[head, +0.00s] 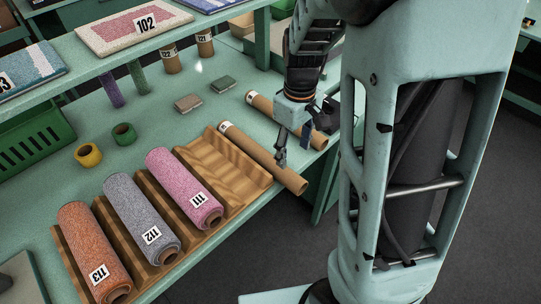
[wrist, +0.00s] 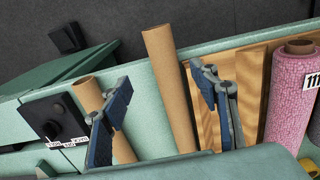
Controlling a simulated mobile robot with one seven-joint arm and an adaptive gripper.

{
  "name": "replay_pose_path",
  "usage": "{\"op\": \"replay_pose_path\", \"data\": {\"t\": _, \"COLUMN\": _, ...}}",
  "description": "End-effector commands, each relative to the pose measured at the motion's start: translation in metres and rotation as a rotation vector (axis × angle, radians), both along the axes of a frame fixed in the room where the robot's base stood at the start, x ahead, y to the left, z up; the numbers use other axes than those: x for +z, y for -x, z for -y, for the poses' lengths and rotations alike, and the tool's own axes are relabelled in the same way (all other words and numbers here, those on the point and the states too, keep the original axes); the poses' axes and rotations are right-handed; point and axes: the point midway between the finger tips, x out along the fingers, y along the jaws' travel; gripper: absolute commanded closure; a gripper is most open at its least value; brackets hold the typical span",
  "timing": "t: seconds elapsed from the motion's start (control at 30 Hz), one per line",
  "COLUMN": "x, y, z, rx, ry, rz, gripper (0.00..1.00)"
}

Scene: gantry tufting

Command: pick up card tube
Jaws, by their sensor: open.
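Two long brown card tubes lie on the green table in the head view. The nearer card tube (head: 265,160) lies beside the wooden rack and its end reaches the table's front edge. The second card tube (head: 262,104) lies behind it, partly hidden by my gripper. My gripper (head: 281,157) is open and points down at the nearer tube. In the wrist view the fingers of my gripper (wrist: 160,110) stand either side of the nearer tube (wrist: 166,80), with nothing held. The second tube (wrist: 88,92) is partly behind the left finger.
A wooden rack (head: 232,165) holds a pink roll 111 (head: 184,188), a grey roll 112 (head: 140,217) and an orange roll 113 (head: 94,250). Two small blocks (head: 188,103) and yellow (head: 88,155) and green (head: 124,134) rings lie behind. A shelf (head: 190,38) stands above.

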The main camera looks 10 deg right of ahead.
Motion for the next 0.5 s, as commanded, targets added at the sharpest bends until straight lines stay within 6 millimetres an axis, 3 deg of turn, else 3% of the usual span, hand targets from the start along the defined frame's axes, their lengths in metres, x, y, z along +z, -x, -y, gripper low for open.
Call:
{"op": "replay_pose_path", "data": {"t": 0.23, "x": -0.039, "y": 0.001, "z": 0.000, "rx": 0.000, "ry": 0.001, "rz": -0.005, "gripper": 0.45}}
{"op": "replay_pose_path", "data": {"t": 0.5, "x": -0.058, "y": 0.001, "z": -0.001, "rx": 0.000, "ry": 0.002, "rz": -0.004, "gripper": 0.45}}
